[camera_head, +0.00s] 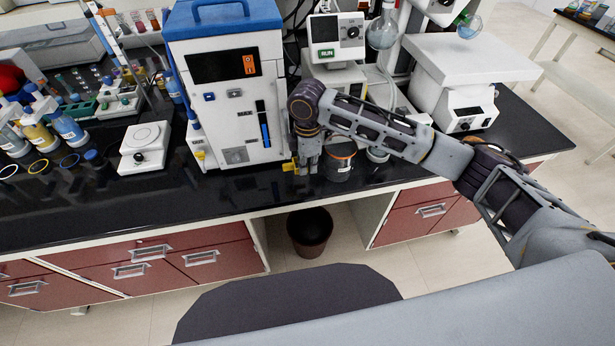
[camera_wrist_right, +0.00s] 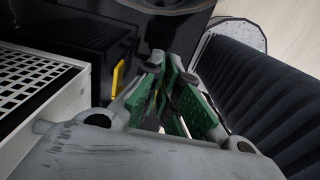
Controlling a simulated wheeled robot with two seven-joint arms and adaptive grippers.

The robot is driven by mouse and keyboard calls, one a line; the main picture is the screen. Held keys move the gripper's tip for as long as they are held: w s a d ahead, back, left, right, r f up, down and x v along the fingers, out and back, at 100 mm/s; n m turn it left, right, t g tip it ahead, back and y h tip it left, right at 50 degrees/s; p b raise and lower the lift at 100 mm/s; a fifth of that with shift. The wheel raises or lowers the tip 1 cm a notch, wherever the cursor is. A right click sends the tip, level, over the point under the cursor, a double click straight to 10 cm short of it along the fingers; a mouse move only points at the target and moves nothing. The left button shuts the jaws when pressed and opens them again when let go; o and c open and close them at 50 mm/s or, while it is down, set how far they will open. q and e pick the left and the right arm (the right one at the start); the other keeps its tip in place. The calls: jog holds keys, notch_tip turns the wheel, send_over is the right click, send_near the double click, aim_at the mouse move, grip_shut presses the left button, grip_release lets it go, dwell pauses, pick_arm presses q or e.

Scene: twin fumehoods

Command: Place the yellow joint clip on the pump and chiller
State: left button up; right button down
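The yellow joint clip (camera_head: 289,167) lies on the black counter at the front right foot of the white and blue chiller (camera_head: 222,125). My right gripper (camera_head: 308,168) points down just right of the clip. In the right wrist view the clip (camera_wrist_right: 118,78) is left of the green-padded fingers (camera_wrist_right: 168,75), apart from them. The fingers look slightly open, with a narrow gap and nothing seen between them. A white unit with a green RUN display (camera_head: 337,38), perhaps the pump, stands behind my right arm, partly hidden. My left gripper is not in view.
A dark round pot (camera_head: 341,160) stands close to the right of my right gripper. A white hotplate (camera_head: 145,146) and several bottles (camera_head: 45,130) are on the left. The counter front is clear. A bin (camera_head: 310,232) sits below.

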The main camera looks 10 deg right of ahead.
aim_at(307, 184)
jog(key=shift+f, duration=2.8)
jog(key=c, duration=2.2)
grip_release()
jog(key=shift+f, duration=0.1)
jog(key=o, duration=0.6)
jog(key=shift+c, duration=0.2)
notch_tip(307, 184, up, 12)
jog(key=shift+r+b, duration=0.15)
jog(key=shift+b, duration=0.15)
